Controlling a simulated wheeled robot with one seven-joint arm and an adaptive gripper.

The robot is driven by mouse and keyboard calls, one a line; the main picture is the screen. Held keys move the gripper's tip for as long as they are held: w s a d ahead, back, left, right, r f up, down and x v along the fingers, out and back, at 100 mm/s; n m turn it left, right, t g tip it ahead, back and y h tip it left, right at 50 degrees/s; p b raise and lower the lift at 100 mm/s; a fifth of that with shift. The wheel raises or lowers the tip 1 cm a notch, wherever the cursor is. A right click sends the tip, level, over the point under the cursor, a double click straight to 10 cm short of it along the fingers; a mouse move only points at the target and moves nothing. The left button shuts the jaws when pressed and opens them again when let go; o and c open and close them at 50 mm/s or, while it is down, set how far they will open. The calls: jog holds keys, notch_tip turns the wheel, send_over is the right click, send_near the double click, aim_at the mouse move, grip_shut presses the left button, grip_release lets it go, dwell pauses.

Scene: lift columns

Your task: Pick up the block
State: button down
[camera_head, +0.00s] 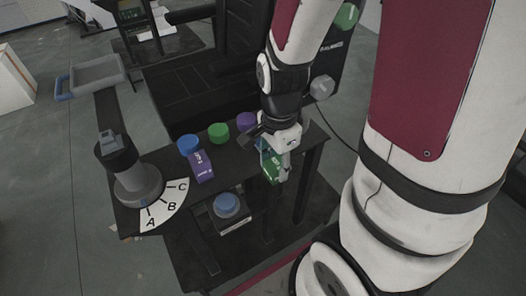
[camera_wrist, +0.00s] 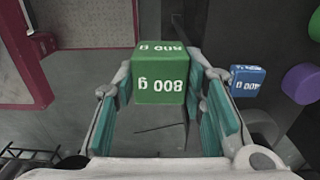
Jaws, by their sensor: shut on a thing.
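A green block (camera_wrist: 160,88) marked 800 g sits between the teal finger pads of my gripper (camera_wrist: 158,72), which is shut on it. In the head view the green block (camera_head: 271,170) shows below my gripper (camera_head: 273,157), by the front edge of the dark table (camera_head: 228,170). The wrist view shows floor behind the block, so it appears held clear of the tabletop. A blue block (camera_wrist: 247,81) marked 400 g stands beside it in the wrist view. A purple block (camera_head: 201,166) lies on the table further left in the head view.
Blue (camera_head: 188,144), green (camera_head: 218,132) and purple (camera_head: 246,119) round buttons line the table's back. A grey rotary lever (camera_head: 138,180) with an A-B-C dial (camera_head: 165,207) stands at left. A blue button (camera_head: 227,205) sits on a lower box. A grey bin (camera_head: 97,73) is further back.

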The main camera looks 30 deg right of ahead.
jog(key=shift+s+d+r+p, duration=0.15)
jog(key=shift+s+p, duration=0.25)
jog(key=shift+p, duration=0.55)
jog(key=shift+s+d+r+p, duration=0.15)
jog(key=shift+s+p, duration=0.25)
jog(key=shift+p, duration=0.5)
jog(key=shift+s+d+f+p, duration=0.15)
jog(key=shift+s+p, duration=0.1)
jog(key=shift+p, duration=0.25)
